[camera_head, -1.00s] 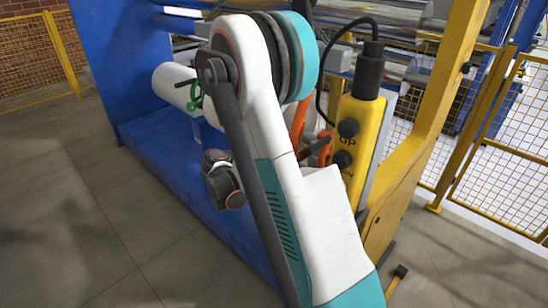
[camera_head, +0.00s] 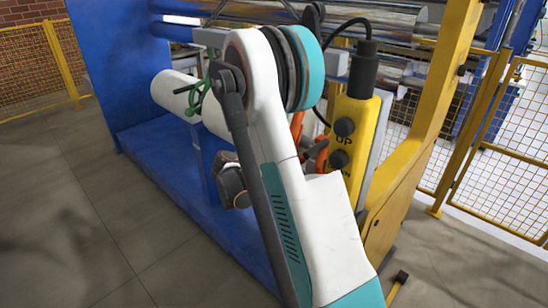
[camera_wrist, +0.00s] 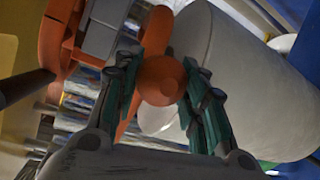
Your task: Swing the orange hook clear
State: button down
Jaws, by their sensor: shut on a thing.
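In the wrist view my gripper (camera_wrist: 160,88) has its two dark green fingers closed on a round orange knob (camera_wrist: 158,72). An orange bar (camera_wrist: 157,32) runs up from behind the knob, seemingly part of the orange hook. In the head view only bits of orange (camera_head: 297,124) show between my arm and the yellow control box (camera_head: 360,132). My gripper is hidden behind my arm there, and so is most of the hook. A second orange part (camera_wrist: 52,42) shows at upper left in the wrist view; whether it joins the hook I cannot tell.
A white roll (camera_head: 176,88) lies left of my arm in the head view and fills the right of the wrist view (camera_wrist: 262,95), close to the fingers. A green part (camera_head: 198,97) sits near it. The blue frame (camera_head: 120,65) and yellow post (camera_head: 425,110) flank the space.

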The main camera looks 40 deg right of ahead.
jog(key=a+r+y+p, duration=0.4)
jog(key=a+r+p, duration=0.5)
jog(key=r+p, duration=0.1)
jog(key=shift+s+a+r+g+p, duration=0.25)
jog(key=shift+r+g+p, duration=0.05)
jog(key=shift+r, duration=0.5)
jog(key=c, duration=1)
grip_release()
jog(key=shift+a+r, duration=0.1)
jog(key=shift+s, duration=0.1)
jog(key=v, duration=1.2)
